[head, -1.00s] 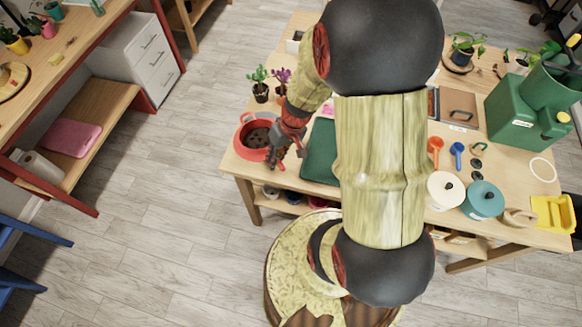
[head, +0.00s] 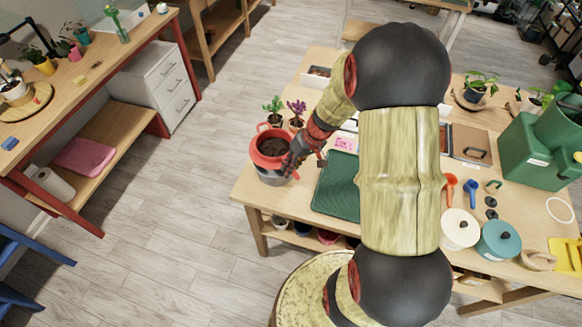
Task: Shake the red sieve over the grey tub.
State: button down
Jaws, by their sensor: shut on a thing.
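The red sieve (head: 256,152) is at the left end of the wooden table, with dark, soil-like material inside it. The grey tub (head: 268,179) shows beneath the sieve, and its inside is hidden. My gripper (head: 290,163) is at the right side of the sieve and is shut on it. The gripper and the wrist cover part of the sieve's right side. I cannot tell whether the sieve touches the tub's rim.
Two small potted plants (head: 273,108) stand just behind the sieve. A green mat (head: 336,185) lies to the right. A cream lidded pot (head: 460,229) and a teal lidded pot (head: 498,239) stand further right. The table's left edge is close to the tub.

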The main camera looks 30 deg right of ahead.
jog(key=shift+f+b, duration=0.55)
jog(key=shift+f, duration=0.75)
